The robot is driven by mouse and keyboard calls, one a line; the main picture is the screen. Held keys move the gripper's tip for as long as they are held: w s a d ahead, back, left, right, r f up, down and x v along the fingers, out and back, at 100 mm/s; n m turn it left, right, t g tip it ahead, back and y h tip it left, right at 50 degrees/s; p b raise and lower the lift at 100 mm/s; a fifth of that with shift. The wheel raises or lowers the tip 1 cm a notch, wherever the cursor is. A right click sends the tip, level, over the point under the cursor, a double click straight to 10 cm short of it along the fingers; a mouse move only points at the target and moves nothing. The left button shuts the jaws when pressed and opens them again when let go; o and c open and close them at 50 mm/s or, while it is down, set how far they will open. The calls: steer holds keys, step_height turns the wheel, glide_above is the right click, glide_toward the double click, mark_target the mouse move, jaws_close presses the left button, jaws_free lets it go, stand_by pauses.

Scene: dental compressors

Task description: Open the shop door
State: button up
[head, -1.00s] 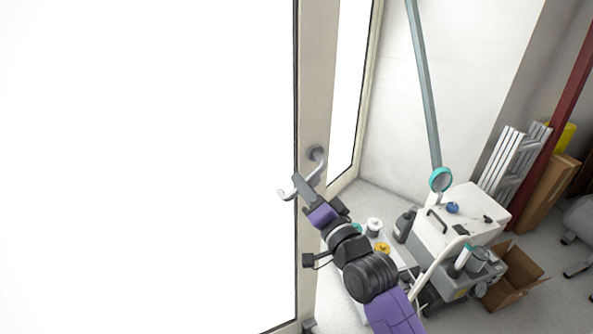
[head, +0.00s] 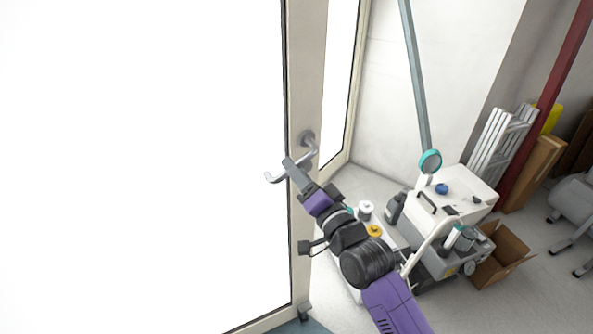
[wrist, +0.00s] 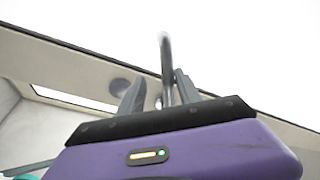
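The shop door has a large bright glass pane and a beige frame (head: 306,80). Its silver lever handle (head: 272,178) points to the left from a round mount on the frame; it also shows in the wrist view (wrist: 165,55). My gripper (head: 291,168) is at the lever, near its free end. In the wrist view, my two grey fingers (wrist: 158,85) stand apart, one on each side of the lever. A gap shows between the left finger and the lever; the right finger is very close to it. I cannot see that the door is ajar.
A white and grey compressor unit (head: 455,195) stands on the floor to the right of my arm. An open cardboard box (head: 502,255) is beside it. A folded ladder (head: 497,145) leans by the wall. A slanted grey pole (head: 415,75) rises behind the unit.

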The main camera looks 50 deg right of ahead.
steer(key=r+b+v, duration=0.1)
steer(key=v, duration=0.6)
steer(key=shift+f, duration=0.55)
steer(key=shift+s, duration=0.1)
